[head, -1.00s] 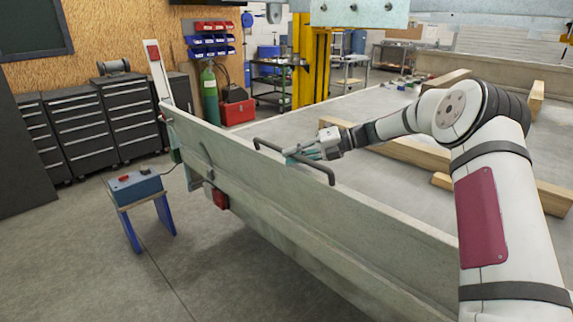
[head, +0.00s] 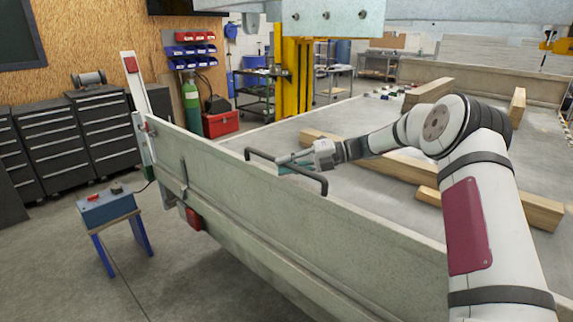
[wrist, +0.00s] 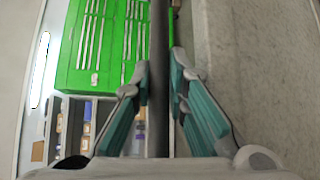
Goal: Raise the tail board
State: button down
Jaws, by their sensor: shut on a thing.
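The tail board (head: 350,235) is a long grey panel running from the left middle to the lower right of the head view. It stands steeply up along the edge of the trailer deck. A black bar handle (head: 262,157) sits near its top edge. My gripper (head: 290,164) is shut on the middle of this handle. In the wrist view the bar (wrist: 159,45) runs between the two teal-padded fingers of my gripper (wrist: 160,90). The board's far left end is by a pale post (head: 132,85) with a red top; whether they touch is unclear.
A control box on a blue-legged stand (head: 108,207) is on the floor left of the board. Wooden beams (head: 385,157) lie on the trailer deck. A grey overhead plate (head: 330,15) hangs at the top. Dark tool cabinets (head: 105,125) line the left wall.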

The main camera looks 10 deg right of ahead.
jog(key=c, duration=1.6)
grip_release()
jog(key=shift+w+d+f, duration=0.15)
jog(key=shift+d, duration=0.05)
jog(key=shift+o, duration=0.2)
jog(key=v, duration=1.2)
